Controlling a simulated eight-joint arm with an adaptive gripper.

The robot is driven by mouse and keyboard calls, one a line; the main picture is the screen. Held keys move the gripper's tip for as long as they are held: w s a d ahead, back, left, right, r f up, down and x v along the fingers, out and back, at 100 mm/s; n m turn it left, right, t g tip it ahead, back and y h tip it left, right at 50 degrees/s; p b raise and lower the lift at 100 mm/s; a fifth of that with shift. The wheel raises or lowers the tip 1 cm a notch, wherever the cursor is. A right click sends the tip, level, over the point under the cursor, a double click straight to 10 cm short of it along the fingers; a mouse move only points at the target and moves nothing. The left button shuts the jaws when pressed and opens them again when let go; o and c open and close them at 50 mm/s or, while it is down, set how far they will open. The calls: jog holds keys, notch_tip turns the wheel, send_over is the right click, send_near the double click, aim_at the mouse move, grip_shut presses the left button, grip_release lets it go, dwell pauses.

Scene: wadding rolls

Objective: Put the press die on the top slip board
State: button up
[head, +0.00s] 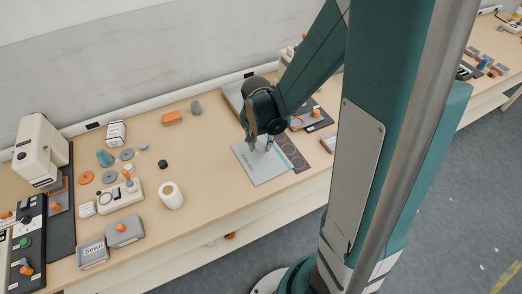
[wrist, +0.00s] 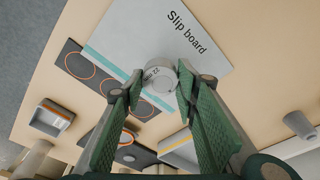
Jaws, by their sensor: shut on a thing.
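The slip board (head: 258,168) is a pale grey sheet with a teal stripe, lying on the bench below my gripper (head: 263,146). In the wrist view the slip board (wrist: 150,32) shows its printed name. My gripper (wrist: 160,82) is shut on the press die (wrist: 158,71), a small light grey round piece with a marking on its top. The die is over the striped side of the board in the wrist view. I cannot tell whether it touches the board. In the head view the die is too small and covered to make out clearly.
A dark mat with orange rings (wrist: 78,64) lies beside the board. A grey box with an orange rim (wrist: 52,116) stands beyond the mat. A white roll (head: 171,196) and several small parts stand left on the bench. Bare bench lies left of the board.

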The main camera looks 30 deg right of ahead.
aim_at(261, 146)
jog(key=shift+f+b, duration=0.45)
jog(key=shift+f, duration=1.6)
jog(key=shift+f, duration=0.15)
jog(key=o, duration=1.1)
jog(key=shift+c, duration=0.2)
jog(key=shift+r, duration=0.2)
jog(key=shift+s+a+r+p, duration=0.2)
jog(key=shift+r+p, duration=0.2)
jog(key=shift+r, duration=1.55)
jog(key=shift+s+a+r+p, duration=0.25)
jog(key=shift+r+p, duration=0.1)
jog(key=shift+r, duration=1.65)
jog(key=shift+s+a+r+p, duration=0.2)
jog(key=shift+r+p, duration=0.2)
jog(key=shift+r, duration=1.55)
jog(key=shift+r, duration=0.15)
